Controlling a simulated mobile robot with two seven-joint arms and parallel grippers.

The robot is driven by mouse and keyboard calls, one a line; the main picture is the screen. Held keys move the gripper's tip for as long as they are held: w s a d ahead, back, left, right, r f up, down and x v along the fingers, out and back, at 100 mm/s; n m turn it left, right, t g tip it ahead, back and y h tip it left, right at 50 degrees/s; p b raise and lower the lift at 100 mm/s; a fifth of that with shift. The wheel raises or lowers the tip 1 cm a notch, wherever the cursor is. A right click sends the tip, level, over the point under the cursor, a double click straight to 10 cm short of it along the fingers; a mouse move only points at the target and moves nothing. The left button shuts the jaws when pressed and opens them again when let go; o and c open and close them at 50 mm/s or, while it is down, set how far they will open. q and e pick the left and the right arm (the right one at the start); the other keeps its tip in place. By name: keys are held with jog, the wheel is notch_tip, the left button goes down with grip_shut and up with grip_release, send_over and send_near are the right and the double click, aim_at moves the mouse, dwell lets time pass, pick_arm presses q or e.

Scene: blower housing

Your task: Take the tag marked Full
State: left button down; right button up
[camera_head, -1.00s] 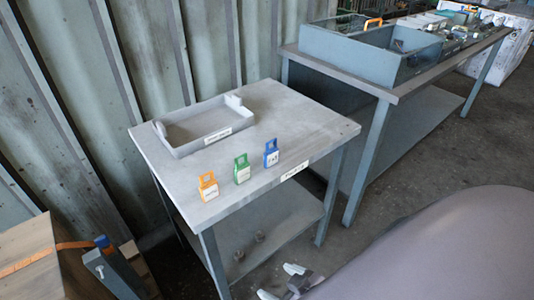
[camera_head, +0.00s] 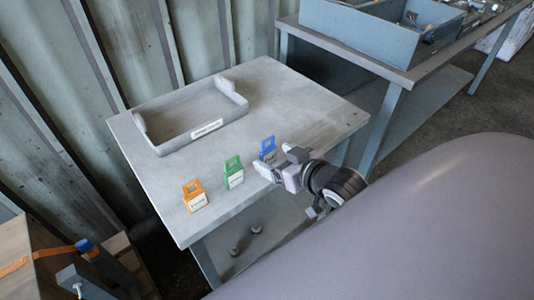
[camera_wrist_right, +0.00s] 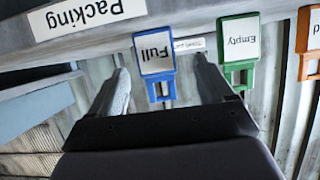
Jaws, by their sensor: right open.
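The tag marked Full is blue with a loop handle and a white label. It stands on the small grey table near its front edge in the head view (camera_head: 267,146), and its label reads upside down in the right wrist view (camera_wrist_right: 155,55). My right gripper (camera_head: 274,160) is open at the table's front edge, close to the blue tag. In the right wrist view its fingers (camera_wrist_right: 161,70) spread to either side of the blue tag, with nothing gripped. Whether they touch it cannot be told. My left gripper is not in view.
A green tag marked Empty (camera_head: 233,173) and an orange tag (camera_head: 194,196) stand in a row left of the blue one. A grey labelled tray (camera_head: 180,143) lies behind them. A bench with blue-grey bins (camera_head: 375,37) stands at the back right.

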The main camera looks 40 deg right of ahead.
aim_at(270, 155)
jog(key=shift+x, duration=2.3)
jog(key=shift+s+d+f, duration=0.1)
jog(key=shift+d+f, duration=0.1)
jog(key=shift+c, duration=0.3)
jog(key=c, duration=1)
jog(key=shift+r, duration=0.15)
